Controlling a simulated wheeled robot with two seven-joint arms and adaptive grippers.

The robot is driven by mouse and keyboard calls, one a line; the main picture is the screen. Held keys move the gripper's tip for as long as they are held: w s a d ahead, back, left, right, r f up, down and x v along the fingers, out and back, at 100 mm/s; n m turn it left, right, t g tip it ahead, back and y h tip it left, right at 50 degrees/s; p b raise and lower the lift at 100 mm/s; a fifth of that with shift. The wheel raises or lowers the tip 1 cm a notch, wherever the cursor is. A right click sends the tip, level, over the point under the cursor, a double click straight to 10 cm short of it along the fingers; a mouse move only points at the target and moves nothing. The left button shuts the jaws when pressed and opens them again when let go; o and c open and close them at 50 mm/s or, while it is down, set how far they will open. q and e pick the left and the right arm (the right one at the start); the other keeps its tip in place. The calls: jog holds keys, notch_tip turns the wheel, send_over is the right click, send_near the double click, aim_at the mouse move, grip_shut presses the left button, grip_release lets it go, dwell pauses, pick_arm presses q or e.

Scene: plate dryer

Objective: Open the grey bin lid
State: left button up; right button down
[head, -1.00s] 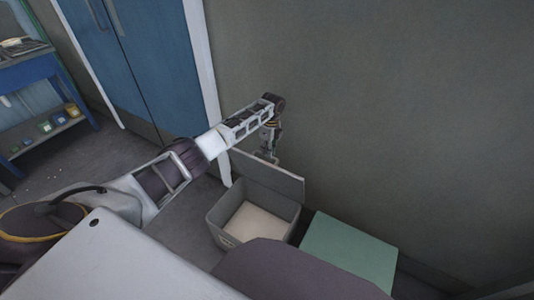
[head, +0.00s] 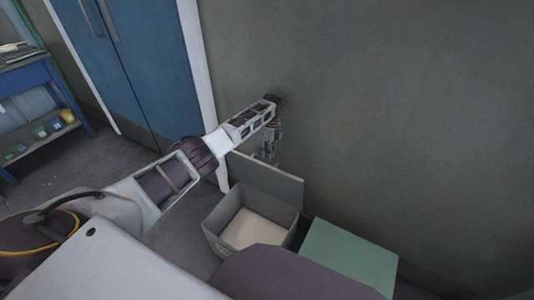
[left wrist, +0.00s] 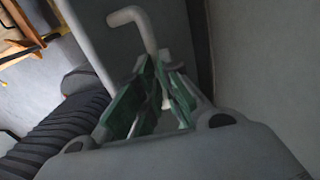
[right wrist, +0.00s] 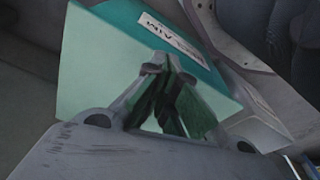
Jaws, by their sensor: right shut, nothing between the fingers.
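The grey bin (head: 282,229) stands on the floor by the wall, with a pale inside showing. Its grey lid (head: 272,180) stands up at the bin's wall side, so the bin is open. My left gripper (head: 269,150) hangs down behind the lid's upper edge, between lid and wall; its fingertips are partly hidden there. In the left wrist view its green-padded fingers (left wrist: 158,68) are close together beside a pale bent rod (left wrist: 132,18); I cannot tell whether they grip it. My right gripper (right wrist: 158,66) is shut and empty; it is outside the head view.
A green bin (head: 348,256) with a flat top stands right of the grey bin; the right wrist view shows its labelled side (right wrist: 168,32) close past my right fingers. Blue cabinet doors (head: 140,70) and a blue shelf (head: 45,75) are at left. The wall is close behind.

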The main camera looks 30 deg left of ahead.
pick_arm(q)
jog(key=shift+o, duration=1.2)
jog(key=shift+s+d+f, duration=0.15)
jog(key=shift+s+f, duration=0.1)
jog(key=shift+f, duration=0.3)
jog(key=shift+s+d+f, duration=0.15)
jog(key=shift+s+f, duration=0.1)
jog(key=shift+f, duration=0.3)
jog(key=shift+o, duration=1.1)
jog(key=shift+w+f, duration=0.25)
jog(key=shift+f, duration=0.05)
jog(key=shift+o, duration=0.6)
jog(key=shift+w+a, duration=0.1)
jog(key=shift+w, duration=0.15)
jog(key=shift+s+a+r, duration=0.1)
jog(key=shift+s+r, duration=0.1)
jog(key=shift+r, duration=0.2)
jog(key=shift+w+r, duration=0.2)
jog(key=shift+r, duration=0.25)
notch_tip(320, 180, up, 6)
jog(key=w, duration=0.1)
jog(key=shift+w+r, duration=0.15)
